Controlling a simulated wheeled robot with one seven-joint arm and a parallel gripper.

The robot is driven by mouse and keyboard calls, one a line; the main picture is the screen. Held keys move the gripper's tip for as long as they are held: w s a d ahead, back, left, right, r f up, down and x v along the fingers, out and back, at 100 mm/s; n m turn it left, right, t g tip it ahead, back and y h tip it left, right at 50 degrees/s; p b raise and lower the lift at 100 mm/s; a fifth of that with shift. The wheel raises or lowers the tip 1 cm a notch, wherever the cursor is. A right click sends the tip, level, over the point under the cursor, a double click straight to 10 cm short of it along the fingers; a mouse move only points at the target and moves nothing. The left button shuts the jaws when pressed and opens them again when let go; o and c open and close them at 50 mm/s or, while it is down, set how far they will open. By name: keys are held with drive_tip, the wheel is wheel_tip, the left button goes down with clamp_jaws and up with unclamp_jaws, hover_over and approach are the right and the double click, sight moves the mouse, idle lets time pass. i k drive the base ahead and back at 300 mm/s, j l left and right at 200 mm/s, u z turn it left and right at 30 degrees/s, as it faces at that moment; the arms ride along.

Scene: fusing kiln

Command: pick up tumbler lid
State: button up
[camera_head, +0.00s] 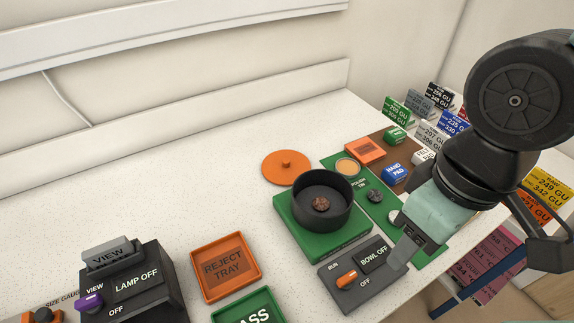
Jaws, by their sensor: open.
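The tumbler lid is most likely the flat round orange disc with a small knob (286,167), lying on the white counter behind and left of the black bowl. The black tumbler bowl (345,222) stands uncovered on a green base (292,222), with a brown stone (321,204) inside. My gripper (400,258) is at the right, above the counter near the grey switch box. It is open, points down and left, and is well apart from the lid. I see nothing held in it, though its fingers show only in part.
A grey switch box (340,292) with an orange switch reads BOWL OFF. An orange reject tray (251,285) and a green tray (268,312) lie in front. A black lamp box (150,295) stands at the front left. Signs (398,108) line the right.

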sight(282, 167)
drive_tip(key=i+j+u, duration=0.1)
drive_tip(key=u, duration=0.7)
drive_tip(key=i+u, duration=0.15)
drive_tip(key=u, duration=0.25)
drive_tip(key=i+u, duration=0.1)
drive_tip(key=u, duration=0.3)
drive_tip(key=i+j, duration=0.05)
